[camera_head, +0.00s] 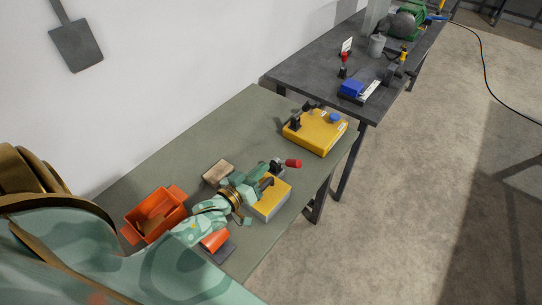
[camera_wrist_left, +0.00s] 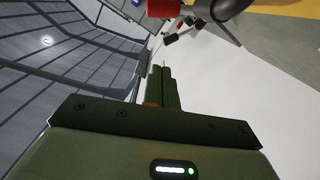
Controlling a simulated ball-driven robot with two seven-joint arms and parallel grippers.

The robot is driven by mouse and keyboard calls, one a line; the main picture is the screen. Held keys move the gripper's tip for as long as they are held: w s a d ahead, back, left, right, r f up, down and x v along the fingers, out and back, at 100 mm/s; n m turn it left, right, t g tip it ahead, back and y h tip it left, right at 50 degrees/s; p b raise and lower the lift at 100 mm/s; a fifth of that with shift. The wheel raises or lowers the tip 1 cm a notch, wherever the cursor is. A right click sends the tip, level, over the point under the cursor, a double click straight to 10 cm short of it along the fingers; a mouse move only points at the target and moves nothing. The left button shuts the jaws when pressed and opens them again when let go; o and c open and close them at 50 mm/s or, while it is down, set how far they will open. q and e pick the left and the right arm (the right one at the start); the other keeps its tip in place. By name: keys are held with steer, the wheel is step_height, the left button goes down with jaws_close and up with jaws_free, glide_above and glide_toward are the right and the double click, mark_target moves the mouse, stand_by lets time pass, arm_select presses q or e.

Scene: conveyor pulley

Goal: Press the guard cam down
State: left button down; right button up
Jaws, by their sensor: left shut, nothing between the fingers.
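A lever with a red grip (camera_head: 293,163) stands at the far side of a yellow and grey box on the green-grey bench; it appears to be the guard cam. In the left wrist view its red grip (camera_wrist_left: 161,8) and dark rounded body (camera_wrist_left: 226,10) show at the top edge, past the fingertips. My left gripper (camera_head: 265,183) is over the box, close to the lever and partly hiding it. In the left wrist view the fingers (camera_wrist_left: 162,72) are shut together and empty. I cannot tell whether they touch the lever. My right gripper is not in view.
The yellow and grey box (camera_head: 272,205) sits under my left gripper. An orange bin (camera_head: 155,214), a wooden block (camera_head: 218,172) and an orange part (camera_head: 215,241) lie nearby. A larger yellow unit (camera_head: 316,133) stands farther back. A dark table (camera_head: 310,68) adjoins beyond; bare bench lies between.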

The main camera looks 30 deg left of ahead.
arm_select(q)
steer(key=shift+s+a, duration=0.2)
steer(key=shift+s, duration=0.25)
steer(key=w+a+r, duration=0.2)
steer(key=a+r, duration=0.2)
steer(key=g+h+b, duration=0.3)
steer(key=g, duration=0.1)
glide_above(287, 163)
steer(key=a, duration=0.3)
step_height(287, 163, down, 3)
steer(key=shift+s+d+f, duration=0.15)
steer(key=shift+d+f, duration=0.45)
steer(key=shift+f, duration=0.35)
steer(key=shift+s+d+f, duration=0.1)
steer(key=shift+d+f, duration=0.5)
steer(key=shift+f, duration=0.3)
steer(key=shift+y, duration=0.3)
steer(key=shift+d+f, duration=0.1)
steer(key=shift+d, duration=0.15)
